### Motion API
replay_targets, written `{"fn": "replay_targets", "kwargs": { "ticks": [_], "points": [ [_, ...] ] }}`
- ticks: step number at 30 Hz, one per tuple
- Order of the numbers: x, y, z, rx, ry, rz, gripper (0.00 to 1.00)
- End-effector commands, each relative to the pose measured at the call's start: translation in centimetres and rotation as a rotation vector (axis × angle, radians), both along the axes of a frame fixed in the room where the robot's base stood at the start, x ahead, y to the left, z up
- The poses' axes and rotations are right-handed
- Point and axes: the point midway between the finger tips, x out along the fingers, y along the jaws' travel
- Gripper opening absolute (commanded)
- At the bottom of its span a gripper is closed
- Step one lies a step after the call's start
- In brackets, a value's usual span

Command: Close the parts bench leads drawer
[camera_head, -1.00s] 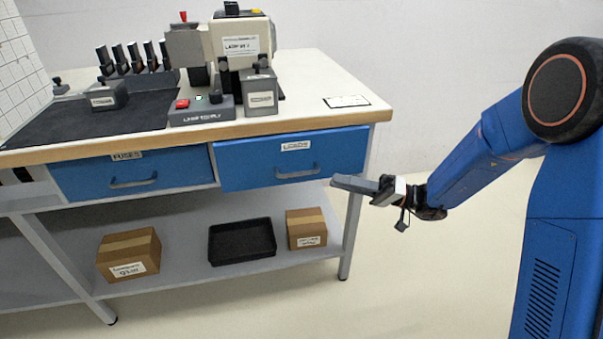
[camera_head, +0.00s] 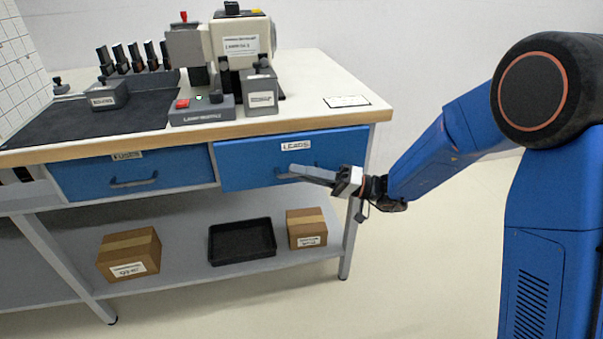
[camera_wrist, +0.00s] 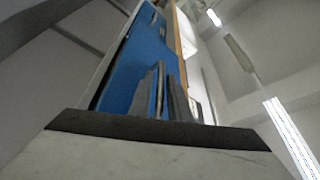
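The leads drawer (camera_head: 245,168) is the blue drawer on the right under the bench top, with a "LEADS" label. Its front stands slightly proud of the bench frame. Its grey bar handle (camera_head: 284,175) is partly hidden by my gripper (camera_head: 296,170), whose tips reach in front of it from the right. In the wrist view, the blue drawer front (camera_wrist: 140,65) lies close ahead, and my fingers (camera_wrist: 163,95) point at it with a thin upright grey bar between or beside them. Contact and finger gap are not clear.
The closed-looking fuses drawer (camera_head: 130,175) is to the left. The parts bench (camera_head: 310,85) carries a machine (camera_head: 240,45) and a control box (camera_head: 202,112). The lower shelf holds a black tray (camera_head: 242,258) and two cardboard boxes. The floor to the right is clear.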

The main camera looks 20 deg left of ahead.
Motion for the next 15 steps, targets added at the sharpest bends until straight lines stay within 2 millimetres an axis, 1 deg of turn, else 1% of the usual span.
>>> {"fn": "replay_targets", "kwargs": {
  "ticks": [3, 6, 11, 13, 15],
  "points": [
    [0.0, 0.0, 0.0, 0.000, 0.000, 0.000, 0.17],
    [0.0, 0.0, 0.0, 0.000, 0.000, 0.000, 0.00],
    [0.0, 0.0, 0.0, 0.000, 0.000, 0.000, 0.00],
    [0.4, 0.2, 0.0, 0.000, -0.001, 0.000, 0.00],
    [1.3, 0.7, 0.0, 0.001, -0.002, 0.000, 0.00]
  ]
}}
